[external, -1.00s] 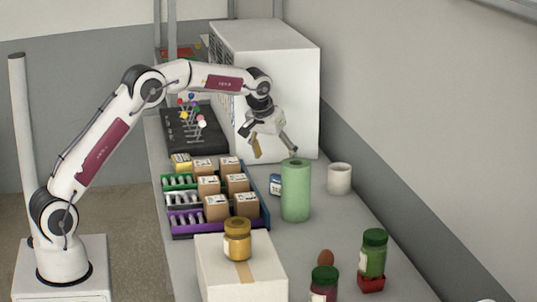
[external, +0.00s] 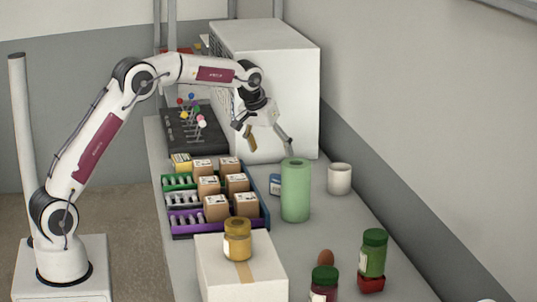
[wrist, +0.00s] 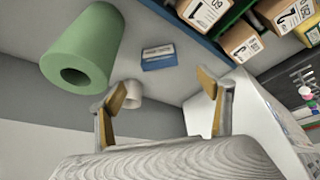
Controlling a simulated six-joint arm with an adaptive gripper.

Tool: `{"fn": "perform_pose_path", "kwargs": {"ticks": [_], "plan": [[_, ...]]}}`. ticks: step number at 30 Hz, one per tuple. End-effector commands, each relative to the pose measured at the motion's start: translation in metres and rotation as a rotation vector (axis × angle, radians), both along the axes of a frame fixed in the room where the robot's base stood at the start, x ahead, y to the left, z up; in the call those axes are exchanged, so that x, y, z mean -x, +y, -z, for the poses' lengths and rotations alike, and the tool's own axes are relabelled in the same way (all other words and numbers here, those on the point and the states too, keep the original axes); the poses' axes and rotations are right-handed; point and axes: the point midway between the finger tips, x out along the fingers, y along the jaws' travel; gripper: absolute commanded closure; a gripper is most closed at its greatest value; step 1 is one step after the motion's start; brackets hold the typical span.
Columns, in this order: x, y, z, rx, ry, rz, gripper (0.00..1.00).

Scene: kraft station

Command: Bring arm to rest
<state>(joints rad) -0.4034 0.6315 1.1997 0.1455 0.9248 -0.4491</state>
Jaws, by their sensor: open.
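My gripper (external: 268,142) is open and empty. It hangs in the air above the bench, behind the green cylinder and in front of the large white box. In the wrist view its two fingers (wrist: 165,105) stand wide apart, with nothing between them but bench, wall and a white cup partly behind the left finger. My arm reaches out from its base at the left, with the elbow raised.
A green cylinder (external: 295,190) and a white cup (external: 339,179) stand near the gripper. Trays with several cartons (external: 216,207) lie left of the cylinder. A white cabinet (external: 285,90) rises behind. A yellow jar (external: 237,238) stands on a box (external: 215,272) in front.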

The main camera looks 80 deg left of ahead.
Motion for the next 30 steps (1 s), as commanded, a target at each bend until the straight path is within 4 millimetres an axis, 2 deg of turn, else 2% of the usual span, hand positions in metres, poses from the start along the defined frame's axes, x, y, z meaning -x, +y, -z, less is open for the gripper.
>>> {"fn": "perform_pose_path", "kwargs": {"ticks": [8,14,21,30], "plan": [[0.021,-0.028,-0.033,0.003,-0.019,0.047,0.21],[0.042,-0.059,-0.057,-0.002,-0.022,0.103,0.21],[0.075,-0.100,-0.083,-0.008,-0.025,0.182,0.21],[0.122,-0.147,-0.106,-0.016,-0.030,0.278,0.21]]}}
